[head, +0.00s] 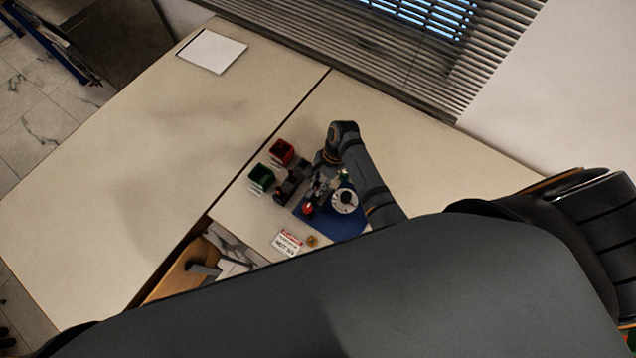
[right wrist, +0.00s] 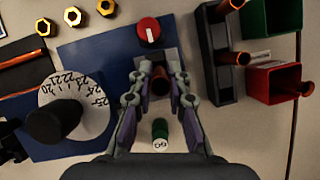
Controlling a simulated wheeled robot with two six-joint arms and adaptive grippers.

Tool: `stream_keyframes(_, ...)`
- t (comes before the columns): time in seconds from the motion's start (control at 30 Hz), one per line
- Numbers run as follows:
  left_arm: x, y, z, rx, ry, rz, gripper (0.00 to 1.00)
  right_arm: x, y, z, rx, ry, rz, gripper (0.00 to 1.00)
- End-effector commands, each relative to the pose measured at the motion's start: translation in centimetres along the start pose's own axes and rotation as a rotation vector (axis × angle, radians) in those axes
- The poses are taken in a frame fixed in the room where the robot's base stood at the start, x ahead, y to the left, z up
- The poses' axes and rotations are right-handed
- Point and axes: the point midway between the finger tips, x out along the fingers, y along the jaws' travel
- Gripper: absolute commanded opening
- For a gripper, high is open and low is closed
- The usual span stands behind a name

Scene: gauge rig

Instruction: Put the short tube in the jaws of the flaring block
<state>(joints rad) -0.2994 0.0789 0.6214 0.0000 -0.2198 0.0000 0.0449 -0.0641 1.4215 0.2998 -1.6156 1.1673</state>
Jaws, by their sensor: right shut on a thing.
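My right gripper (right wrist: 160,85) is shut on a short copper tube (right wrist: 161,80), seen nearly end-on between the fingertips in the right wrist view. The tube is over or at a grey block (right wrist: 171,56), which seems to be the flaring block, on the blue mat. The fingers hide most of the block, and I cannot tell whether the tube sits in its jaws. A red knob (right wrist: 148,29) is beside the block. In the head view the right gripper (head: 318,188) is small above the mat. My left gripper is not in view.
A dark rack (right wrist: 218,88) with copper tubes stands beside a green bin (right wrist: 258,20) and a red bin (right wrist: 262,82). A numbered dial (right wrist: 92,98) with a black knob and a green cylinder (right wrist: 160,128) are near. Several brass nuts (right wrist: 75,16) lie around. The left table is mostly clear.

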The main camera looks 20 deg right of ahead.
Motion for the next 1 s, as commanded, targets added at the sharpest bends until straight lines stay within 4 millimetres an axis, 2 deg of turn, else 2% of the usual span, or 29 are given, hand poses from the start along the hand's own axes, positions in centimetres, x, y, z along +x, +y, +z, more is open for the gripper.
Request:
stream_keyframes(0.1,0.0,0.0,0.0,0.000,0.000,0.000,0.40,0.1,0.0,0.0,0.000,0.000,0.000,0.00)
stream_keyframes(0.13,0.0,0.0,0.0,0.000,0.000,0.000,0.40,0.1,0.0,0.0,0.000,0.000,0.000,0.19)
stream_keyframes(0.3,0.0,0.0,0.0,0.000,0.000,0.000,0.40,0.1,0.0,0.0,0.000,0.000,0.000,0.39)
stream_keyframes(0.57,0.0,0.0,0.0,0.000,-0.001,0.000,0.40,0.0,0.0,0.0,-0.001,0.000,-0.001,0.39)
stream_keyframes(0.67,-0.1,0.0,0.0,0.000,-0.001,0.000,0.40,-0.7,-0.1,0.3,-0.001,0.001,-0.003,0.39)
stream_keyframes(0.77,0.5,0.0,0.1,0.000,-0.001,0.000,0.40,-2.3,-0.2,0.2,-0.003,0.004,-0.005,0.39)
stream_keyframes(1.0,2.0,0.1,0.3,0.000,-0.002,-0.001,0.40,-8.4,-0.1,0.2,-0.003,0.006,-0.004,0.39)
